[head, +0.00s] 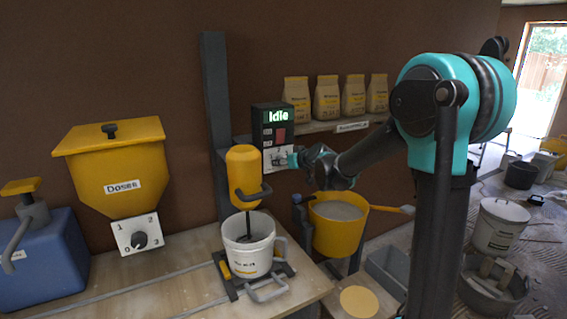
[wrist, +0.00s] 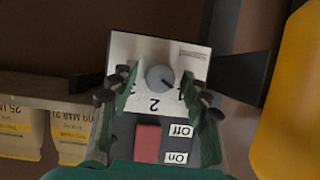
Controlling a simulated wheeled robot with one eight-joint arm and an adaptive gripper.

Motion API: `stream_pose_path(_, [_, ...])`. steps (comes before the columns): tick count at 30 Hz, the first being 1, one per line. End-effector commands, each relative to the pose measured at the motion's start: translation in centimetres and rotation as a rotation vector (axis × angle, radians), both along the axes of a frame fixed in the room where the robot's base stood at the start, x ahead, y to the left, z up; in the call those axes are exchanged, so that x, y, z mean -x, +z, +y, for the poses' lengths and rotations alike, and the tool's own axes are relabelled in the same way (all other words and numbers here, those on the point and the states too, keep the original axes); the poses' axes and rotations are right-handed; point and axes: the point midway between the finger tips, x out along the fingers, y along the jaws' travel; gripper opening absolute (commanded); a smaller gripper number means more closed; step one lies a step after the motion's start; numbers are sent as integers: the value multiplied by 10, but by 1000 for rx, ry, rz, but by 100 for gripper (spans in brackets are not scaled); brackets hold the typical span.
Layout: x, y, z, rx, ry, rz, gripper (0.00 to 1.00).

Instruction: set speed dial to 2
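The speed dial (wrist: 160,78) is a round grey knob on a white plate (wrist: 130,50), seen upside down in the wrist view. A "2" shows on the plate on the side toward the red switch. The knob's dark pointer mark points to the lower right of the picture, away from the "2", toward a partly hidden mark. My gripper (wrist: 158,88) is open, its two green-and-black fingers on either side of the knob; I cannot tell whether they touch it. In the head view, my gripper (head: 296,160) is in front of the control box (head: 262,120) and partly hides the plate.
A red switch (wrist: 148,143) with "On" and "Off" labels is beside the dial. The box's display (head: 278,116) reads "Idle". A yellow mixer (head: 244,172) stands over a white bucket (head: 248,258). A second dial (head: 139,240) is under the yellow hopper (head: 110,178). Bags (head: 326,100) line the shelf.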

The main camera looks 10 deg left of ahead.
Motion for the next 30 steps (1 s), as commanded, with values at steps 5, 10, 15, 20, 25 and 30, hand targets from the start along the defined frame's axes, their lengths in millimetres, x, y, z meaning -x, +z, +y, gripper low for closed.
stream_pose_path(5, [0,0,0,0,0,0,22])
stream_pose_path(10, [0,0,0,0,0,0,1])
stream_pose_path(15, [0,0,0,-5,0,4,0])
stream_pose_path(20, [0,0,-1,-35,-1,25,0])
stream_pose_path(25, [-1,0,-1,-111,0,76,0])
stream_pose_path(30, [-1,-1,-2,-225,-1,152,0])
